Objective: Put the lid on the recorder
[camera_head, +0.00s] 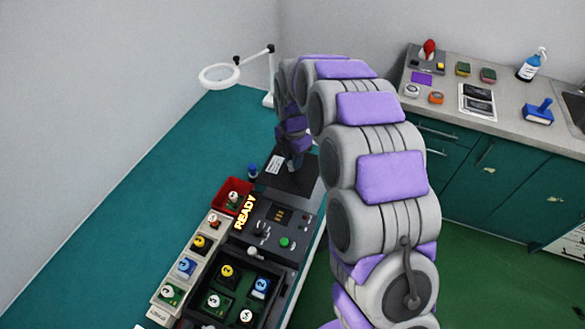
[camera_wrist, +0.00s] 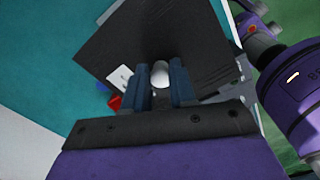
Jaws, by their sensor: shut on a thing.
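A flat black plate with a pale round knob, which looks like the lid (camera_head: 300,182), is at the far end of the black console. It also fills the middle of the wrist view (camera_wrist: 120,48). My gripper (camera_head: 295,162) is over it, and in the wrist view its two dark fingers (camera_wrist: 160,82) are shut on the knob (camera_wrist: 160,72). I cannot tell whether the plate is lifted or resting. The console, which seems to be the recorder (camera_head: 298,228), shows glowing READY text, a green button and an open bay with several numbered modules.
A red bin (camera_head: 222,192) and a pale rack (camera_head: 191,246) of numbered modules line the console's left side. A blue-capped bottle (camera_head: 253,172) stands beside the plate. A magnifier lamp (camera_head: 220,76) is behind. The teal bench (camera_head: 130,200) at left is clear.

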